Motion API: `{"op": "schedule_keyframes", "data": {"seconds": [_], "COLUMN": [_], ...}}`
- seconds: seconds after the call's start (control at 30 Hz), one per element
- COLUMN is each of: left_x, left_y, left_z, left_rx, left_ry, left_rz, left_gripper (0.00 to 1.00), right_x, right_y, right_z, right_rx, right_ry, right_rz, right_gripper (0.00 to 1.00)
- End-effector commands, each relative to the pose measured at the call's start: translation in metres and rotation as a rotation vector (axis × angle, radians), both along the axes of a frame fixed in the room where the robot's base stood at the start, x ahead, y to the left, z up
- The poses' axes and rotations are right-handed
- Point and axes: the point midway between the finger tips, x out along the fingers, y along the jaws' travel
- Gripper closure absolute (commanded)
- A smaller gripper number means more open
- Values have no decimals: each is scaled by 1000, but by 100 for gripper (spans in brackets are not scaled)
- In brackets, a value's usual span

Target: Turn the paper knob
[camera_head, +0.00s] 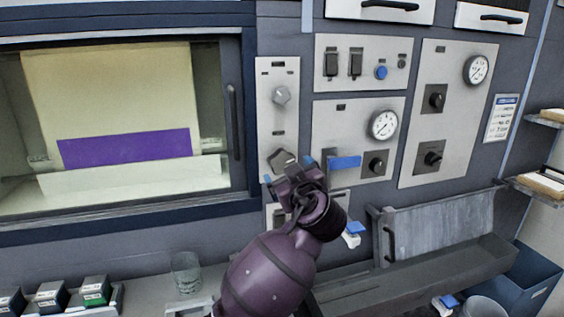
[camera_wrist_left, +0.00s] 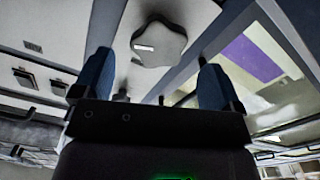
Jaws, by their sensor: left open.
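A lobed knob (camera_head: 282,160) sits low on the narrow light panel just right of the oven-like window. In the left wrist view it is a grey lobed knob (camera_wrist_left: 160,43) with a small white mark. A paler knob (camera_head: 281,96) is higher on the same panel. The labels are too small to read, so I cannot tell which is the paper knob. My left gripper (camera_head: 296,170) is just in front of the lower knob. In the wrist view its blue fingers (camera_wrist_left: 155,57) are apart, one on each side of the knob; contact cannot be told. My right gripper is not in view.
A blue handle (camera_head: 345,163) and a gauge (camera_head: 383,125) are just right of my gripper. The window (camera_head: 120,110) with a purple band inside is at left. A glass (camera_head: 186,272) stands on the ledge below. A grey trough (camera_head: 415,275) lies at lower right.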

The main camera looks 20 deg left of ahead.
Motion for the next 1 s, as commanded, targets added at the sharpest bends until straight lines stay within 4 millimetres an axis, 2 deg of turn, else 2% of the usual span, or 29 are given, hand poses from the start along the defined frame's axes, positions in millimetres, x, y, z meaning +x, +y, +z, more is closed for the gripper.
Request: {"op": "schedule_keyframes", "data": {"seconds": [0.1,0.33,0.77,0.8,0.87,1.0], "left_x": [17,41,48,48,48,48], "left_y": [12,27,33,33,33,33], "left_z": [2,1,0,0,0,0], "left_rx": [5,3,-1,0,0,-1], "left_ry": [-1,1,1,0,0,1], "left_rz": [1,-1,0,-1,0,0], "left_gripper": [9,9,9,11,20,41], "right_x": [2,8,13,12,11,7], "right_y": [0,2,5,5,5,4], "right_z": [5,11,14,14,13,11], "right_rx": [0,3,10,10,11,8], "right_ry": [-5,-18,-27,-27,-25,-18], "right_rz": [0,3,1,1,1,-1], "right_gripper": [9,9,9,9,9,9]}}
